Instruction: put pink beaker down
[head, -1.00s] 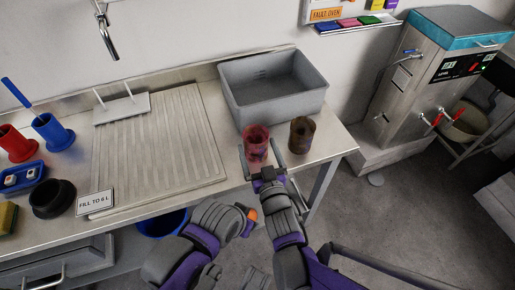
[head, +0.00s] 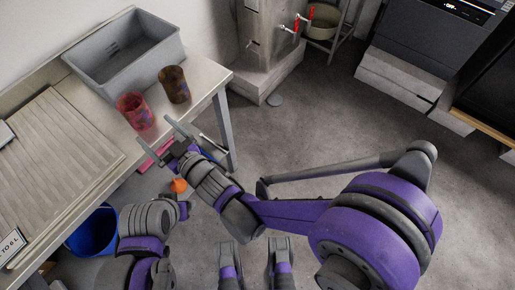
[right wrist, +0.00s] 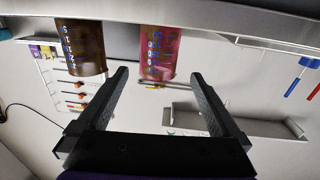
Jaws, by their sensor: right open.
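The pink beaker (head: 135,111) stands upright on the metal bench, near its front edge. It also shows in the right wrist view (right wrist: 160,52), beyond and between my fingertips, upside down in that picture. My right gripper (head: 159,133) is open and empty, just in front of the beaker and at the bench edge. Its two fingers (right wrist: 158,72) are spread and look clear of the beaker. A brown beaker (head: 174,85) stands beside the pink one to its right. My left arm shows at the lower left of the head view, but its jaws do not show.
A grey basin (head: 125,56) sits behind the beakers. A ribbed drainboard (head: 62,150) lies to the left. A blue bucket (head: 93,232) stands below the bench. The floor (head: 310,130) right of the bench is open, with a metal tank (head: 268,35) behind it.

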